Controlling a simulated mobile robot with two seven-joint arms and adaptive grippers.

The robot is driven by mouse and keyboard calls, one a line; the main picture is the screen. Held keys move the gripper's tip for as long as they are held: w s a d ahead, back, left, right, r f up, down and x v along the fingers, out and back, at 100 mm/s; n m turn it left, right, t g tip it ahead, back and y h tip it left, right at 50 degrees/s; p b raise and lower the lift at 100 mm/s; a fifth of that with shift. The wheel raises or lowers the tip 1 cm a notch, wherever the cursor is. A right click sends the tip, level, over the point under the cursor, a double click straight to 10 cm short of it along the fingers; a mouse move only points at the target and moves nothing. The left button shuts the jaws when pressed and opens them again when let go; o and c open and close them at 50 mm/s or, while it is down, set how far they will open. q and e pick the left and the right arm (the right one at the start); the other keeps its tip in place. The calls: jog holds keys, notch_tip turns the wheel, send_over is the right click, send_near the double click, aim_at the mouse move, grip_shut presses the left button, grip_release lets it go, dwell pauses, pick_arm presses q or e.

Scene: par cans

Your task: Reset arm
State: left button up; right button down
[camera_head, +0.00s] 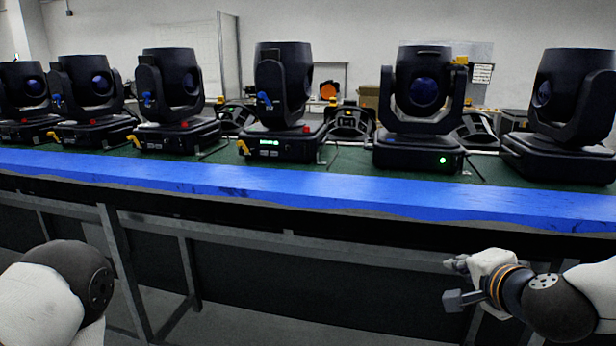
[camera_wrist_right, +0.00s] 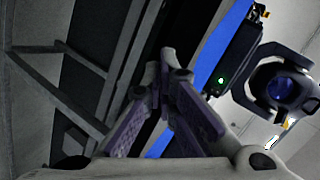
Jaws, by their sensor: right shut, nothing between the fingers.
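My right gripper (camera_head: 452,283) is at the lower right in the head view, in front of the bench and below its blue front edge. In the right wrist view its two purple-padded fingers (camera_wrist_right: 167,82) come together, shut with nothing between them. It touches nothing that I can see. Only a rounded link of my left arm shows at the lower left of the head view; my left gripper is out of sight. Several black moving-head stage lights stand upright on the bench, one with a green lit display (camera_head: 281,140) near the middle.
The bench has a green top and a blue front edge (camera_head: 300,187), with a grey metal frame (camera_head: 120,265) below. Another stage light (camera_head: 422,100) stands at the right, also visible in the right wrist view (camera_wrist_right: 283,88). Round lamps and boxes stand behind. The space before the bench between my arms looks clear.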

jog(key=s+a+f+n+g+y, duration=0.1)
jog(key=s+a+f+n+g, duration=0.3)
jog(key=s+f, duration=0.75)
jog(key=s+a+f+n+g+y, duration=0.1)
jog(key=s+a+f+n+g, duration=0.3)
jog(key=s+f, duration=0.7)
jog(key=s+d+f+n+g, duration=0.1)
jog(key=s+f+n+g, duration=0.2)
jog(key=s, duration=0.6)
jog(key=s+d+f+n+g+h, duration=0.1)
jog(key=s+d+f+n+g, duration=0.1)
jog(key=s, duration=0.8)
jog(key=shift+f+n+g, duration=0.45)
jog(key=shift+n+g, duration=0.15)
jog(key=shift+s+d, duration=0.1)
